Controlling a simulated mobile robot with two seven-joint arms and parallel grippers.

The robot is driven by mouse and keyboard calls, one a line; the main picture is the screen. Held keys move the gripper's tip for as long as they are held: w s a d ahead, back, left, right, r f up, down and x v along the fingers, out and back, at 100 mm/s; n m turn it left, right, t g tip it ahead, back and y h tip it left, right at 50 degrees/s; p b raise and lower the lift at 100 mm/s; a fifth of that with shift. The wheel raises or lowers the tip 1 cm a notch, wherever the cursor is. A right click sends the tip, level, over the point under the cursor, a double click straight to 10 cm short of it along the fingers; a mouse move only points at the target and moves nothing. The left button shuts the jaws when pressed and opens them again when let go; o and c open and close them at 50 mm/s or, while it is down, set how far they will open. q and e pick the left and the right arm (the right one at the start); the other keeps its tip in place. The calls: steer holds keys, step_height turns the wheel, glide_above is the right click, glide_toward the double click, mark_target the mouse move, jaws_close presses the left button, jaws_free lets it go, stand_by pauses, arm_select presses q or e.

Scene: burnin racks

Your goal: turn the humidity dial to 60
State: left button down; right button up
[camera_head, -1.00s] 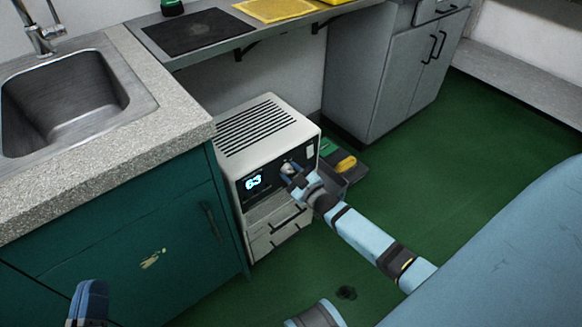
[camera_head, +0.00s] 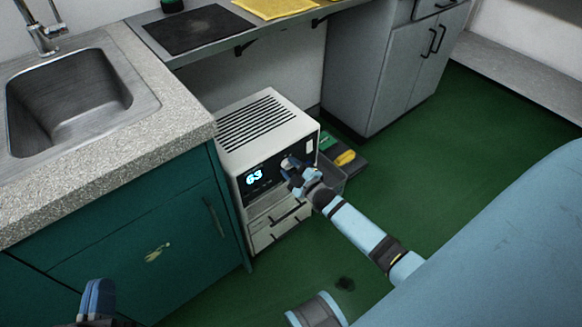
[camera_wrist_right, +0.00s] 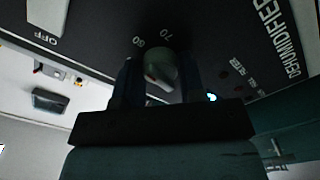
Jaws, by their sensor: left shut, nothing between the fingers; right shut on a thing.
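The dehumidifier (camera_head: 265,125) is a white box with a vented top, standing on the green floor. Its dark front panel has a lit display (camera_head: 254,177) that reads 63. My left gripper (camera_head: 97,300) is shut and empty at the lower left, in front of the teal cabinet.
A grey counter with a sink (camera_head: 70,100) over a teal cabinet (camera_head: 130,235) stands left of the dehumidifier. A shelf with a black mat (camera_head: 198,28) runs behind. A bin (camera_head: 330,178) and a yellow-green item (camera_head: 343,157) lie to its right. Open green floor is further right.

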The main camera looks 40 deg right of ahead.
steer(key=o, duration=0.9)
steer(key=shift+s, duration=0.25)
steer(key=s+p, duration=0.1)
steer(key=s, duration=0.1)
steer(key=shift+s+d, duration=0.1)
steer(key=shift+s, duration=0.25)
arm_select(q)
step_height(320, 180, down, 6)
steer(key=a+g+y+p, duration=0.2)
steer(key=shift+s+a+g+y, duration=0.25)
steer(key=shift+s+g+y, duration=0.05)
steer(key=shift+g, duration=0.1)
arm_select(e)
glide_toward(291, 168)
steer(key=s, duration=0.3)
steer(key=shift+s+d, duration=0.1)
steer(key=shift+s, duration=0.2)
steer(key=shift+f, duration=0.1)
